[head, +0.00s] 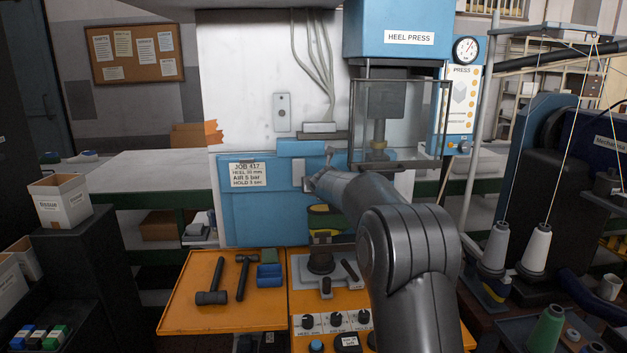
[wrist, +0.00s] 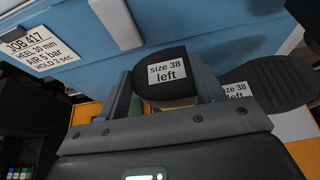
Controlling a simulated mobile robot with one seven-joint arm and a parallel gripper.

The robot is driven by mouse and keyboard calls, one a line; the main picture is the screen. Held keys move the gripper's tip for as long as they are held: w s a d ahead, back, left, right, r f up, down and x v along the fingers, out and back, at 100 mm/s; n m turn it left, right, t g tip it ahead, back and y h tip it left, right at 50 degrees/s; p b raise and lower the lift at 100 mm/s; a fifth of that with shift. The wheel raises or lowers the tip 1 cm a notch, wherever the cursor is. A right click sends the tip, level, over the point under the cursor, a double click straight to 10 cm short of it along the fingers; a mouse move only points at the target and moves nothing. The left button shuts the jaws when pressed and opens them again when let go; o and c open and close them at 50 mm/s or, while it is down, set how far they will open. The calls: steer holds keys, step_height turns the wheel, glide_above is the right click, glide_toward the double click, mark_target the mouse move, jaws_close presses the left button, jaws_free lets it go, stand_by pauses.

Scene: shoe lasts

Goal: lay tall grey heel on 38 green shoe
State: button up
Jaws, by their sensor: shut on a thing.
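In the wrist view my gripper (wrist: 166,78) is shut on a dark grey, nearly black heel (wrist: 158,56). The heel's face has a white label, "size 38 left". Right of it and beyond it is a dark ridged shoe sole (wrist: 272,84) with its own label, partly covered by the right finger, ending in "38 left".
The blue heel press (head: 396,35) with its clear guard stands behind. An orange tray (head: 190,292) at left holds two hammers (head: 222,280) and a blue box (head: 269,277). Thread cones (head: 536,247) and a machine stand at right. A job card (head: 248,174) hangs on the blue front.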

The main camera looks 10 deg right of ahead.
mark_target(318, 211)
steer(key=shift+s+f, duration=0.1)
steer(key=shift+f, duration=2.35)
steer(key=shift+f, duration=0.2)
steer(key=o, duration=1.1)
steer(key=shift+v, duration=5.4)
